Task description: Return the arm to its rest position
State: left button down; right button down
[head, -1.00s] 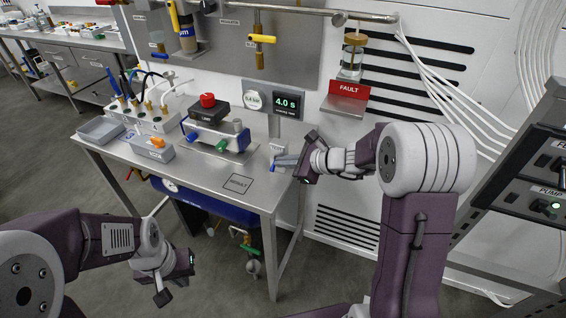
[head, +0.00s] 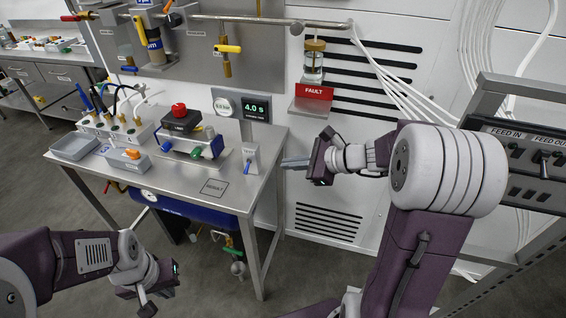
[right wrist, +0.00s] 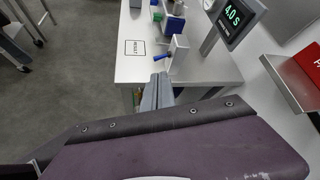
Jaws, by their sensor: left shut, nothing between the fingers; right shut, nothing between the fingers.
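My right gripper (head: 297,163) is shut and empty in the head view, held in the air just right of the steel table's right edge. Its closed fingers (right wrist: 157,92) also show in the right wrist view, close to the table edge. A small white block with a blue lever (head: 250,160) stands on the table, left of and apart from the fingertips. It also shows in the right wrist view (right wrist: 178,48). My left gripper (head: 147,304) hangs low at the bottom left of the head view, in front of the table, empty and shut.
The steel table (head: 225,205) carries a device with a red button (head: 179,111), a grey tray (head: 73,147) and a 4.0 s display (head: 256,107). A red FAULT shelf (head: 313,92) juts from the wall. A rack with switches (head: 520,150) stands at right. Floor in front is clear.

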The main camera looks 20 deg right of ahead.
jog(key=shift+w+f, duration=0.1)
jog(key=shift+w, duration=0.1)
jog(key=a+r+n+g+y+p, duration=0.1)
jog(key=a+r+n+p, duration=0.15)
jog(key=a+r, duration=0.2)
jog(key=s+a+f+n+g+h+p, duration=0.1)
jog(key=s+a+f+n+g+p, duration=0.1)
jog(key=s+a+n+g, duration=0.3)
jog(key=s+a+f+p, duration=0.2)
jog(key=s, duration=0.4)
jog(key=s+d+f+n+h, duration=0.3)
jog(key=d+n+h, duration=0.1)
jog(key=n, duration=0.3)
jog(key=s+d+f+n+g+h+p, duration=0.1)
jog(key=s+d+f+n+h, duration=0.2)
jog(key=d+n, duration=0.4)
jog(key=shift+s+f+n+h, duration=0.4)
jog(key=shift+s+f, duration=0.1)
jog(key=shift+f, duration=0.1)
